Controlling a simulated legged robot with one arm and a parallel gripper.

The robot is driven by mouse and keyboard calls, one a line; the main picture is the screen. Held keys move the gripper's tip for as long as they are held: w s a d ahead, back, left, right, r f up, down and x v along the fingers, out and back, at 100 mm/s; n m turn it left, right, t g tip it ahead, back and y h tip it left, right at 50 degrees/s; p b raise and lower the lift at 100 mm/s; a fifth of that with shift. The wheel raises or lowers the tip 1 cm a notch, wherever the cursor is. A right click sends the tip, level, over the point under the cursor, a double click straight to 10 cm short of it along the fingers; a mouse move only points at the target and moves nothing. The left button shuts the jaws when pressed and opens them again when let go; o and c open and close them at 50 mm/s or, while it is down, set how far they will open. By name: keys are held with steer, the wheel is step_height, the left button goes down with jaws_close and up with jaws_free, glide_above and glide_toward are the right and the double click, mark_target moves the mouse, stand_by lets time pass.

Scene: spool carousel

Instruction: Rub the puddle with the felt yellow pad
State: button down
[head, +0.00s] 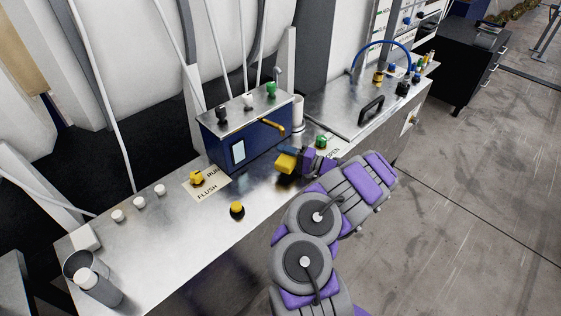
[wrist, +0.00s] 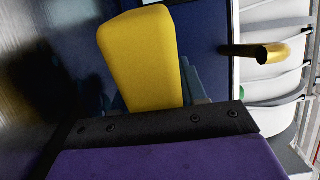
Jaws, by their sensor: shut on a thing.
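The yellow felt pad (head: 286,162) is held by my gripper (head: 305,163) over the steel bench, just in front of the blue box. In the wrist view the yellow pad (wrist: 143,55) fills the middle, sticking out beyond the dark gripper edge (wrist: 160,126). The gripper is shut on it; its fingertips are mostly hidden. A dark patch, possibly the puddle (head: 262,184), shows on the bench below and left of the pad; I cannot tell it from a reflection. Whether the pad touches the bench is unclear.
The blue box (head: 245,137) with a brass lever (head: 274,128) stands close behind the pad. A green knob (head: 321,141) is right.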

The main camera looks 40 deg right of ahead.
steer(key=shift+d, duration=0.45)
steer(key=shift+w+d+r, duration=0.1)
steer(key=shift+w+d, duration=0.05)
steer(key=shift+d, duration=1.65)
steer(key=shift+w+d, duration=0.1)
steer(key=shift+d, duration=1.65)
steer(key=shift+w+d+r, duration=0.1)
steer(key=shift+d+r, duration=0.05)
steer(key=shift+d, duration=0.25)
steer(key=shift+a+r+p, duration=0.15)
steer(key=shift+a, duration=0.45)
steer(key=shift+a+r+p, duration=0.15)
steer(key=shift+a, duration=0.4)
steer(key=shift+a+f, duration=0.1)
steer(key=shift+a, duration=0.85)
steer(key=shift+s+a+r+p, duration=0.15)
steer(key=shift+a+p, duration=0.2)
steer(key=shift+a, duration=0.35)
steer(key=shift+s+a+r+p, duration=0.1)
steer(key=shift+a+p, duration=0.2)
steer(key=shift+a, duration=0.35)
steer(key=shift+a+f, duration=0.2)
steer(key=shift+a, duration=0.45)
